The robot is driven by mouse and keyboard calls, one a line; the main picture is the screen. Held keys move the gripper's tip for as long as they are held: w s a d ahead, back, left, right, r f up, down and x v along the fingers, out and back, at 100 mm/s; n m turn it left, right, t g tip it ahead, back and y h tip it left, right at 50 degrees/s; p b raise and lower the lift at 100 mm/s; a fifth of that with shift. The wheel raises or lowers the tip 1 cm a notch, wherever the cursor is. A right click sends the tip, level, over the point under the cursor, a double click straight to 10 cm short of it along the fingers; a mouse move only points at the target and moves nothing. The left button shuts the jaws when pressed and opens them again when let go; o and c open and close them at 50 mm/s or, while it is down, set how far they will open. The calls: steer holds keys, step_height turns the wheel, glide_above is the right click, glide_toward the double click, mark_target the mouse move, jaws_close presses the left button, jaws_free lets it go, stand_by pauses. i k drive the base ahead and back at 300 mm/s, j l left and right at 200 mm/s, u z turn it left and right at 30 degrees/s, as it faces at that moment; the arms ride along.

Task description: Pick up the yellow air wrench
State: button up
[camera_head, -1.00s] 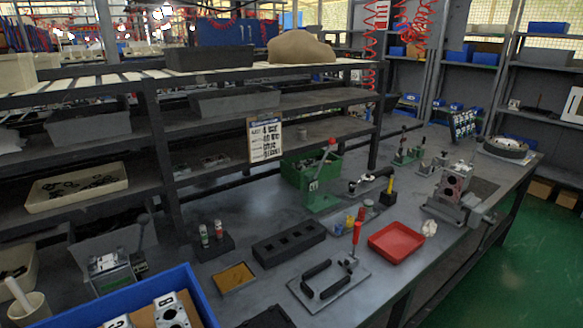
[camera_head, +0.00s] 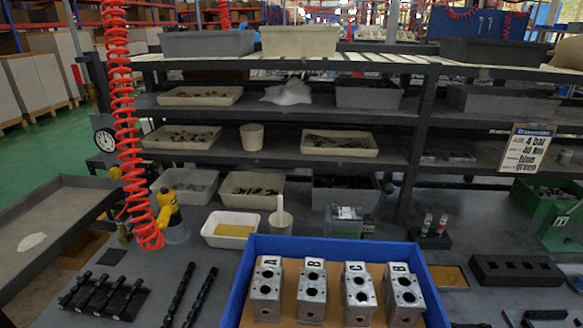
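The yellow air wrench (camera_head: 168,207) stands on the grey workbench at the left in the head view. It is upright, just right of a hanging red coiled air hose (camera_head: 128,150). The hose's lower end hangs close beside the wrench; I cannot tell whether they are joined. My gripper is not in view.
A blue crate (camera_head: 243,270) with several lettered metal blocks stands at front centre. A shelf rack with bins rises behind.

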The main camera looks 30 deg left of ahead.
mark_target(169, 226)
steer(key=u, duration=1.8)
steer(key=i+j+u, duration=0.25)
steer(key=i, duration=0.15)
steer(key=i+j+u, duration=0.25)
steer(key=i, duration=0.15)
steer(key=i+u, duration=0.25)
steer(key=i, duration=0.15)
